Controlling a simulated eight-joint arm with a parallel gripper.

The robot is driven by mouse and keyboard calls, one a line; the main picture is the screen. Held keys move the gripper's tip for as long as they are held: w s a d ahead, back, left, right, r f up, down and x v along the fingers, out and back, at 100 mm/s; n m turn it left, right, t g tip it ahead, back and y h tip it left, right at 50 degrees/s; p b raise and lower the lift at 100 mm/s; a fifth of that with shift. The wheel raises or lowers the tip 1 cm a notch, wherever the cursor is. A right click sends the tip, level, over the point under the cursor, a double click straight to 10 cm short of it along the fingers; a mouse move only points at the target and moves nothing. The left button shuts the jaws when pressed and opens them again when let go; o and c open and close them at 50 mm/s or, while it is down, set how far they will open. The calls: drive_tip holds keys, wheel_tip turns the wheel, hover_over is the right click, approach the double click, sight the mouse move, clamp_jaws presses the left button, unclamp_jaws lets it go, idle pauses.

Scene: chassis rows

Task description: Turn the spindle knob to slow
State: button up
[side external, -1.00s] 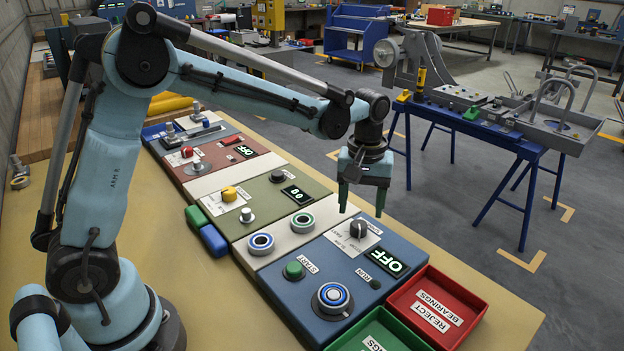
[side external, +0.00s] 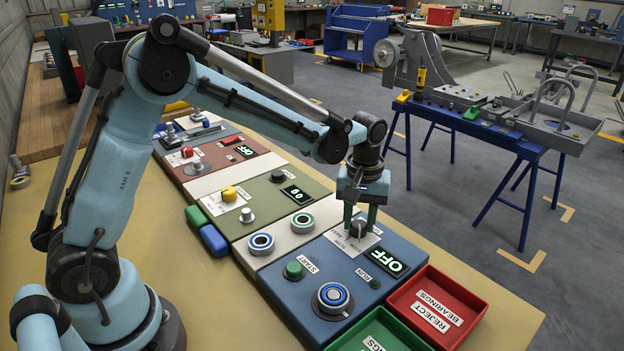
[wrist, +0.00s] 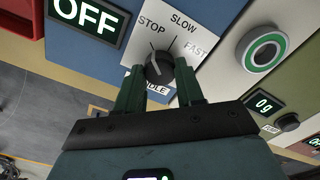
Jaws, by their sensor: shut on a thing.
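The spindle knob (side external: 357,230) is a dark grey knob on a white plate (side external: 371,244) at the back of the blue panel. In the wrist view the knob (wrist: 160,66) stands below the printed words STOP, SLOW and FAST, the last letters of its name plate showing beneath. Thin lines run from the knob toward STOP and SLOW; I cannot tell clearly which way its pointer faces. My gripper (side external: 361,222) points down over the knob, its green fingers on either side and shut on it. In the wrist view the fingers (wrist: 160,80) partly hide the plate.
The blue panel's display (side external: 387,262) reads OFF. A green START button (side external: 293,270) and a blue-ringed bearing on a post (side external: 333,297) sit nearer the front. Two ring bearings (side external: 261,243) lie on the pale strip to the left. A red reject tray (side external: 398,303) borders the panel.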

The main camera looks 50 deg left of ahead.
sight(359, 224)
drive_tip(key=shift+m, duration=0.5)
drive_tip(key=shift+c, duration=0.3)
drive_tip(key=m, duration=0.3)
drive_tip(key=shift+m, duration=0.4)
drive_tip(key=m, duration=0.4)
drive_tip(key=shift+m, duration=0.7)
drive_tip(key=o, duration=1)
drive_tip(key=shift+o, duration=0.2)
drive_tip(key=shift+r, duration=0.1)
wheel_tip(359, 224, up, 12)
